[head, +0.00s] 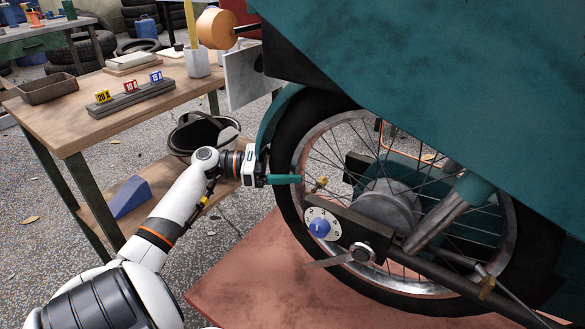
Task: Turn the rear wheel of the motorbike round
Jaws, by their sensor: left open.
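The rear wheel (305,163) of the teal motorbike (440,70) fills the right half of the head view. It has a black tyre, a bright rim, thin spokes and a grey hub (385,208). My left gripper (270,179) is open at the left side of the tyre, near hub height. A short teal piece shows at its fingers, pointing toward the spokes; I cannot tell whether the fingers touch the wheel. The teal bodywork hides the wheel's upper right part. My right gripper is not in view.
A round dial with a blue knob (319,226) sits on the bar beside the wheel. A wooden workbench (60,120) with a tray (47,88) and numbered blocks stands left. A reddish mat (250,275) lies below.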

